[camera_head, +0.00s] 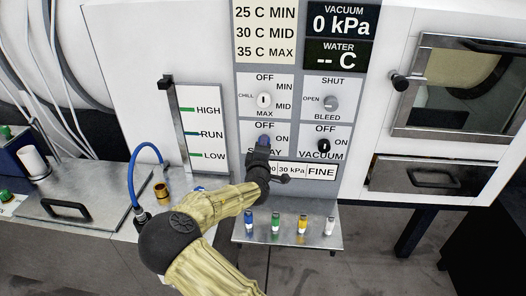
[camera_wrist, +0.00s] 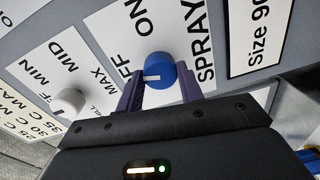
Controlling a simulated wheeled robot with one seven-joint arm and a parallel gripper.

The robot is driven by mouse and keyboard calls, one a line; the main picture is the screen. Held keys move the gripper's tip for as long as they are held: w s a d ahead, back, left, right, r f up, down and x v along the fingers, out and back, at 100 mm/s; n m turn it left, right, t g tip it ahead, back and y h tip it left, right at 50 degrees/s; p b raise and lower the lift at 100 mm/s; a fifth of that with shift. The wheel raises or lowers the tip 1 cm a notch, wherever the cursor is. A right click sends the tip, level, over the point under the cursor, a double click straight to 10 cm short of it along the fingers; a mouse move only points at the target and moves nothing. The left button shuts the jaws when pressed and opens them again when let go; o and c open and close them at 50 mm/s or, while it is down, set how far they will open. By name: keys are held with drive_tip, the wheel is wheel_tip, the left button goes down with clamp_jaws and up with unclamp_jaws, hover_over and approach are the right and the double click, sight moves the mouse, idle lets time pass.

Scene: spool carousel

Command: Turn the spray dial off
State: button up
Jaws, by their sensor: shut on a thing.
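The spray dial (camera_wrist: 158,66) is a blue round knob with a white pointer mark. It also shows in the head view (camera_head: 263,140), partly covered by my gripper. In the wrist view its mark points left, toward the OFF label, which is partly hidden by a finger; ON is printed above. My gripper (camera_wrist: 161,84) has one dark finger on each side of the dial and is shut on it. In the head view my gripper (camera_head: 263,146) reaches up to the dial from below and covers part of the SPRAY label.
The black vacuum dial (camera_head: 323,145) is just right of the spray dial. The chill dial (camera_head: 263,100) and bleed dial (camera_head: 331,102) are above. A metal shelf (camera_head: 288,239) with several small coloured-topped vials juts out below. A level gauge (camera_head: 204,133) stands to the left.

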drive_tip(key=shift+a+f+n+b, duration=0.1)
drive_tip(key=shift+n+b, duration=0.5)
drive_tip(key=shift+n, duration=1)
drive_tip(key=o, duration=1)
drive_tip(key=s+b, duration=0.2)
drive_tip(key=s, duration=1.5)
drive_tip(key=shift+s+a+r+b, duration=0.2)
drive_tip(key=shift+a+r+b, duration=0.1)
drive_tip(key=shift+b, duration=0.1)
